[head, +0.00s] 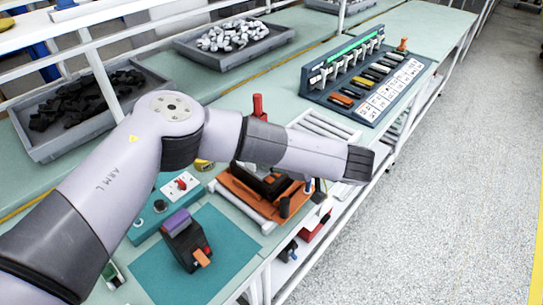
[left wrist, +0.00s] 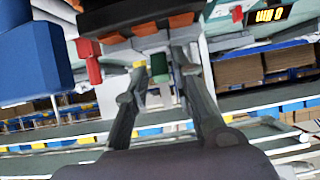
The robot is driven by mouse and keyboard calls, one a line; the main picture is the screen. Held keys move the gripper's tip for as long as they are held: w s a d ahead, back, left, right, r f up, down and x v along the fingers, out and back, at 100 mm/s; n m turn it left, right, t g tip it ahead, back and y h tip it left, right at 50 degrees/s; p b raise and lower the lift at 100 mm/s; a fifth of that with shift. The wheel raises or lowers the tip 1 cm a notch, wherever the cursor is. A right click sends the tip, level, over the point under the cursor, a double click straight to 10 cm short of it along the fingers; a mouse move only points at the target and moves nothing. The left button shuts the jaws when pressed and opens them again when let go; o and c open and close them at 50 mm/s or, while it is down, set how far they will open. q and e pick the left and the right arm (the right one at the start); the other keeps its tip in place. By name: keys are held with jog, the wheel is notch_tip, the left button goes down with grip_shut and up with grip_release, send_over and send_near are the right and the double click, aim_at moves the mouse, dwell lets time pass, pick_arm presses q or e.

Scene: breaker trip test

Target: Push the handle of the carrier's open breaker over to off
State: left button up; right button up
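The orange carrier (head: 238,188) sits on the bench under my left arm, with a black breaker (head: 264,183) in it. My arm hides part of both, so the breaker's handle is not clear in the head view. My left gripper is hidden there behind the wrist. In the left wrist view, my left gripper (left wrist: 161,72) has its two fingers apart. A small green part shows between them, and a dark body with orange parts (left wrist: 118,42) is just beyond the tips. I cannot tell whether they touch. My right gripper is not in view.
Another breaker (head: 184,241) with an orange handle stands on a teal mat (head: 150,275). A teal box with a red knob (head: 181,184) and a red post (head: 258,106) are near the carrier. A breaker rack (head: 318,94) stands farther right. Grey bins (head: 50,148) line the back.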

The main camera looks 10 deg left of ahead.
pick_arm(q)
jog(key=v, duration=1.2)
dwell(0.6)
